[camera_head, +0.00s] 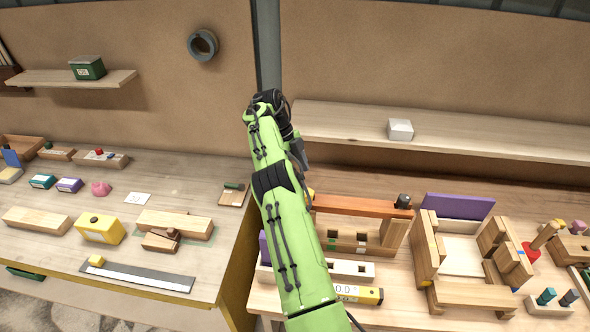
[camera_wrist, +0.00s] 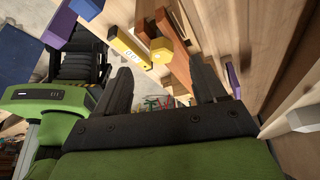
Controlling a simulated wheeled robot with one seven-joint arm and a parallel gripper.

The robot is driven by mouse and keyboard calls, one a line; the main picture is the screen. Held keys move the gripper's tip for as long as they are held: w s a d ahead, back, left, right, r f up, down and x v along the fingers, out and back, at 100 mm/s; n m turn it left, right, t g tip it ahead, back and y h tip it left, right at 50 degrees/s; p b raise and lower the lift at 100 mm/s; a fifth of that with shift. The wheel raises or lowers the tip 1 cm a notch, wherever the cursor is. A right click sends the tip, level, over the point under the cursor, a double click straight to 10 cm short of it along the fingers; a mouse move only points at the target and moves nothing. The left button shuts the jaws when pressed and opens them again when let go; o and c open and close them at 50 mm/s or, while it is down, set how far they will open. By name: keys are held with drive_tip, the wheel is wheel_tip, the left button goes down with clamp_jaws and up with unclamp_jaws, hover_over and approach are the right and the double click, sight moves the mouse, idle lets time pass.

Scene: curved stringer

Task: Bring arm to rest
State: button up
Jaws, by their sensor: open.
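My green arm (camera_head: 282,205) reaches up across the middle of the head view, over the gap between two workbenches. Its far end is near the grey post and hides the gripper fingers in that view. In the wrist view my gripper (camera_wrist: 163,92) shows two dark fingers spread apart with nothing between them. Beyond the fingers, part of a bench with a yellow block-shaped tool (camera_wrist: 131,52) and wooden pieces shows, along with the floor.
The left bench (camera_head: 150,181) bears wood blocks, a yellow box (camera_head: 101,229) and small boxes. The right bench bears a wooden frame assembly (camera_head: 465,296) and a purple panel (camera_head: 458,206). A shelf (camera_head: 480,131) with a white box (camera_head: 400,130) runs along the back wall.

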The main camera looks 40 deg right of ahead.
drive_tip(key=s+a+r+n+t+b, duration=0.2)
drive_tip(key=s+a+r+n+t, duration=0.1)
drive_tip(key=a+r+n, duration=0.4)
drive_tip(key=s+a+r+n+t+b, duration=0.2)
drive_tip(key=s+a+r+n, duration=0.1)
drive_tip(key=a+r+n, duration=0.45)
drive_tip(key=s+a+f+n+t+b, duration=0.1)
drive_tip(key=s+a+f+n, duration=0.3)
drive_tip(key=s+a+n, duration=0.4)
drive_tip(key=s+a+f+n+t+y+b, duration=0.1)
drive_tip(key=s+a+f+n+t, duration=0.3)
drive_tip(key=s+a+n, duration=0.5)
drive_tip(key=shift+s+f+n+b, duration=0.25)
drive_tip(key=shift+s+n+b, duration=0.2)
drive_tip(key=shift+s+b, duration=0.3)
